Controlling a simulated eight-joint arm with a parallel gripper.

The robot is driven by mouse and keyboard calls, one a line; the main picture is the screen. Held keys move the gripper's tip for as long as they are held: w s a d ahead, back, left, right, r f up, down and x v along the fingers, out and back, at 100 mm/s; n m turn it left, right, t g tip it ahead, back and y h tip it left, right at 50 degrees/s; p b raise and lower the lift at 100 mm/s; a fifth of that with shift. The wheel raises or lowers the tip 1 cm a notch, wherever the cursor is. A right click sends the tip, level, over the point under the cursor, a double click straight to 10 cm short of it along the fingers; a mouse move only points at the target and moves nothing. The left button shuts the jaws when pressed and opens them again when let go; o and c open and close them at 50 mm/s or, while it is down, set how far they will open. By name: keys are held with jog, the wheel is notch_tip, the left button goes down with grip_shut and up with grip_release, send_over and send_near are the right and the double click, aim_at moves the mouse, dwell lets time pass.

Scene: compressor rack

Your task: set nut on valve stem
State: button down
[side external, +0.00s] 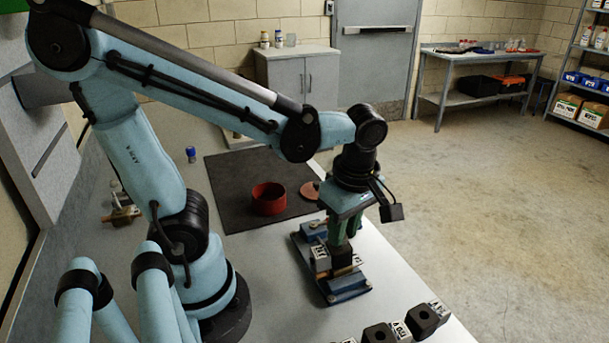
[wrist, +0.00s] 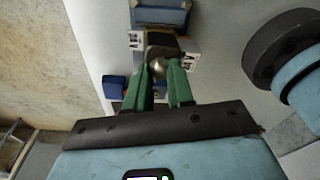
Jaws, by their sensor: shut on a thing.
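My gripper (side external: 344,236) points down with its green fingers over a blue fixture (side external: 349,285) near the bench's right edge. The fingers are shut on a dark, blocky nut (side external: 342,256), which sits low, between small pieces with printed labels. In the wrist view my gripper (wrist: 161,66) has its green fingertips on either side of a shiny rounded metal piece (wrist: 158,65), and a dark block shows just beyond it. The valve stem cannot be made out clearly; the nut and fingers cover that spot. I cannot tell whether the nut touches the stem.
Dark blocks with holes (side external: 423,320) and labels stand at the bench's front right edge. A red ring-shaped bowl (side external: 269,198) and a flat reddish disc (side external: 309,190) lie on or by a dark mat (side external: 228,178). A small blue-topped item (side external: 191,154) stands left of the mat.

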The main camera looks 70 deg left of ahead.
jog(key=shift+f, duration=0.25)
dwell(0.3)
jog(key=c, duration=0.5)
grip_release()
jog(key=shift+r, duration=3.55)
